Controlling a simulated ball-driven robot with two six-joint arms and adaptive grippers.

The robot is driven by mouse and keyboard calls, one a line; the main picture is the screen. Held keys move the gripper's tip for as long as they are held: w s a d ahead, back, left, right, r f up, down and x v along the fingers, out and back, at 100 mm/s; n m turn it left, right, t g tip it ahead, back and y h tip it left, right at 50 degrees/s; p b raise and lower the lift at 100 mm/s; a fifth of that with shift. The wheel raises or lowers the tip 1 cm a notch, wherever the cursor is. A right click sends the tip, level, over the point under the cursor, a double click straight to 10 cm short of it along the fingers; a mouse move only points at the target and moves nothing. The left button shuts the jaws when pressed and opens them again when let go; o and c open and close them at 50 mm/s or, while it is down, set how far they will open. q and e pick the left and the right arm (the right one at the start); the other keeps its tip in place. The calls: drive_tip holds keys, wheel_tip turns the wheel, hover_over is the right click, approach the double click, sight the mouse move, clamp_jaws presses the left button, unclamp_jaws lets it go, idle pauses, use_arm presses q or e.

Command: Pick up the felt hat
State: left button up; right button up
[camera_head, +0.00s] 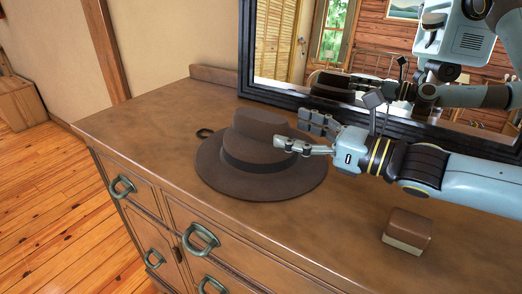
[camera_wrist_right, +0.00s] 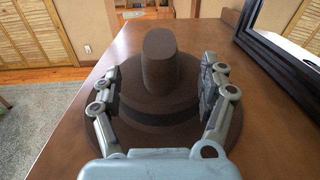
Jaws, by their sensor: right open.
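The brown felt hat (camera_head: 232,172) sits brim down on top of the wooden dresser, with a dark band around its crown. My right gripper (camera_head: 300,133) reaches in from the right and is open, with its fingers at the right side of the crown, above the brim. In the right wrist view the hat (camera_wrist_right: 166,62) lies ahead between the two spread fingers of the gripper (camera_wrist_right: 163,88), one on each side of the crown. I cannot tell whether the fingers touch the felt. My left gripper is not in view.
The dresser top (camera_head: 150,118) is mostly clear around the hat. A dark-framed mirror (camera_head: 300,98) stands behind, close to my arm.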

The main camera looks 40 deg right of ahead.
sight(260, 114)
drive_tip(key=shift+w+a+f, duration=0.25)
drive_tip(key=shift+w+a, duration=0.05)
drive_tip(key=shift+w, duration=0.25)
drive_tip(key=shift+w+a+b, duration=0.1)
drive_tip(key=shift+w+b, duration=0.25)
drive_tip(key=shift+b, duration=0.05)
drive_tip(key=shift+w, duration=0.35)
drive_tip(key=shift+w+a+r+b, duration=0.2)
drive_tip(key=shift+w+b, duration=0.05)
drive_tip(key=shift+b, duration=0.15)
drive_tip(key=shift+w+a+b, duration=0.25)
drive_tip(key=shift+w+b, duration=0.3)
drive_tip(key=shift+b, duration=0.05)
drive_tip(key=shift+w+r, duration=0.25)
drive_tip(key=shift+r, duration=0.05)
drive_tip(key=p+x, duration=0.1)
drive_tip(key=p, duration=0.1)
drive_tip(key=p+x, duration=0.1)
drive_tip(key=x, duration=0.1)
drive_tip(key=shift+s+r+p, duration=0.1)
drive_tip(key=shift+r+p, duration=0.2)
drive_tip(key=shift+p, duration=0.1)
drive_tip(key=shift+w+a+f, duration=0.2)
drive_tip(key=shift+w+f, duration=0.1)
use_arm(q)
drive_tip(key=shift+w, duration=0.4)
use_arm(e)
clamp_jaws()
